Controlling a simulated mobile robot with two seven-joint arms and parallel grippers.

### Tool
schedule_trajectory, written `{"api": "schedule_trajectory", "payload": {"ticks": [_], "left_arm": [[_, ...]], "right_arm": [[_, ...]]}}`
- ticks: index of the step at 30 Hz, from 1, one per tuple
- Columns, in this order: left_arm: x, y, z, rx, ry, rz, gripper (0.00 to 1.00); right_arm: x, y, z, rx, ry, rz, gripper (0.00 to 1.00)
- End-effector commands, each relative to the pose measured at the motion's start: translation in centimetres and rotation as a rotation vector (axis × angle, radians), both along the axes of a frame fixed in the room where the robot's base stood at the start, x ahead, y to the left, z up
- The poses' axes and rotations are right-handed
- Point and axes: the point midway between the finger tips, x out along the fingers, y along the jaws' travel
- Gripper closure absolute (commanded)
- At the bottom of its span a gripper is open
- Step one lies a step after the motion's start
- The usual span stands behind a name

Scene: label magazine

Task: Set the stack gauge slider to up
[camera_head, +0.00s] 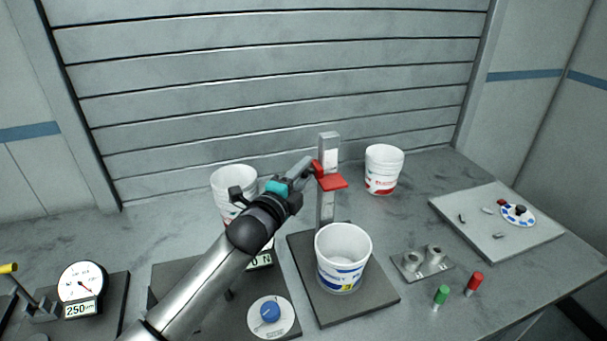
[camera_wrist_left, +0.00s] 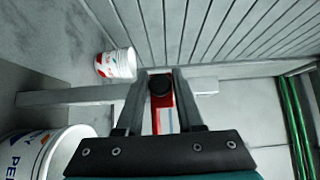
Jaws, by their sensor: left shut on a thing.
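The stack gauge is an upright grey post (camera_head: 328,208) on a dark base plate (camera_head: 372,305). Its red slider (camera_head: 332,182) sits on the upper part of the post, with some post showing above and below. My left gripper (camera_head: 311,167) comes from the left and is shut on the slider at its side. In the left wrist view, the red slider (camera_wrist_left: 160,118) and a dark round knob (camera_wrist_left: 161,85) show between the fingers (camera_wrist_left: 161,76). The post (camera_wrist_left: 70,97) runs sideways there. The exact finger contact is partly hidden. My right gripper is out of view.
A white bucket (camera_head: 343,245) stands on the base plate before the post. Other white buckets stand behind right (camera_head: 383,168) and behind my arm (camera_head: 228,183). A blue knob (camera_head: 270,312), a dial gauge (camera_head: 82,283), red (camera_head: 474,283) and green (camera_head: 440,296) pegs and a grey board (camera_head: 478,240) lie around.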

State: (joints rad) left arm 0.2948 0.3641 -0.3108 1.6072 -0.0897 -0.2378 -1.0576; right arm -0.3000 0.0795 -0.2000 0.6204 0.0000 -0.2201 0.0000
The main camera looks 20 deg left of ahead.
Motion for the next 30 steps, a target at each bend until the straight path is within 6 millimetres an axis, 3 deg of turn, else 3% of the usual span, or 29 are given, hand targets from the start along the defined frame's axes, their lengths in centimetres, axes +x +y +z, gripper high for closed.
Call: {"api": "schedule_trajectory", "payload": {"ticks": [1, 3, 12, 30], "left_arm": [[0.0, 0.1, 1.9, 0.001, -0.005, 0.000, 1.00], [0.0, 0.1, 3.0, 0.000, -0.005, 0.000, 1.00], [0.0, 0.0, 6.2, 0.000, -0.004, 0.000, 1.00], [0.1, 0.1, 7.5, -0.002, -0.010, 0.000, 1.00]], "right_arm": [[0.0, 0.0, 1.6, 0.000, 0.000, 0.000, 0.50], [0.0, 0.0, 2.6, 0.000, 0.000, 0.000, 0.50], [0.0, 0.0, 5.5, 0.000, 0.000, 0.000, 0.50], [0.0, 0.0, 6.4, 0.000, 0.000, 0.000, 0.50]]}}
